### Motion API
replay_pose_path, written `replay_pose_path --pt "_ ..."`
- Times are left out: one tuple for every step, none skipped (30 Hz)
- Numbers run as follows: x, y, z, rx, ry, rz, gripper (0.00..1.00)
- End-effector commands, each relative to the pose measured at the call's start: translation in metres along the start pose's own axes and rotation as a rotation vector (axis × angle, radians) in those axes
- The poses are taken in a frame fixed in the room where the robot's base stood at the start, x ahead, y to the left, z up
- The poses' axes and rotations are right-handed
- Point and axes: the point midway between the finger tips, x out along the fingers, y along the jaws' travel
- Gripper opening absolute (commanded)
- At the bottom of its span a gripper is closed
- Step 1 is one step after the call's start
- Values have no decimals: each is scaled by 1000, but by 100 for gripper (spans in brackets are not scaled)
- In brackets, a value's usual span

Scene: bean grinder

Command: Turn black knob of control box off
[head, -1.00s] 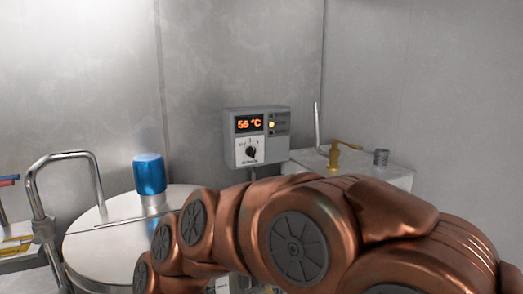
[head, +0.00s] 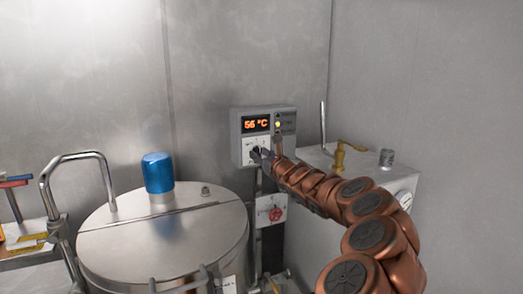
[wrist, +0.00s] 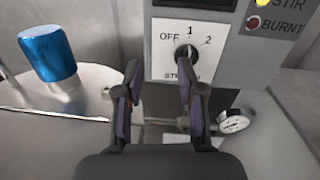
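The grey control box (head: 238,122) hangs on the back wall with an orange display reading about 56 °C. In the wrist view its white dial plate (wrist: 162,62) shows OFF, 1 and 2 around the black knob (wrist: 187,54). The knob's pointer looks turned up toward 1. My gripper (wrist: 160,72) is open, with its two fingers spread just below and in front of the plate. The right finger is close to the knob, the left finger is off the plate's left edge. Nothing is between the fingers. In the head view my gripper (head: 264,153) covers most of the knob.
A round metal vessel (head: 165,240) with a blue cap (head: 158,172) stands at left. A white unit (head: 310,215) with a yellow valve (head: 345,152) stands at right. A red knob (head: 275,214) is below the box. A gauge (wrist: 234,124) is at lower right.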

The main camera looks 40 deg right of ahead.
Motion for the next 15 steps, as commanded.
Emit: replay_pose_path --pt "-2 -17 -10 34 13 -34 39" --pt "-3 -24 -14 50 19 -48 39" --pt "-4 -30 -18 65 25 -62 39" --pt "-5 -34 -20 73 28 -70 39" --pt "-5 -36 -21 78 30 -75 39" --pt "-4 -38 -22 83 31 -79 39" --pt "-4 -39 -23 84 32 -80 39" --pt "-2 -39 -22 84 32 -81 39" --pt "0 -39 -22 83 32 -80 39" --pt "2 -39 -22 82 31 -79 39" --pt "4 -39 -21 81 31 -78 39" --pt "7 -38 -21 80 31 -78 39" --pt "10 -38 -21 80 31 -77 39" --pt "13 -39 -21 80 32 -77 39" --pt "16 -39 -22 79 33 -77 39"
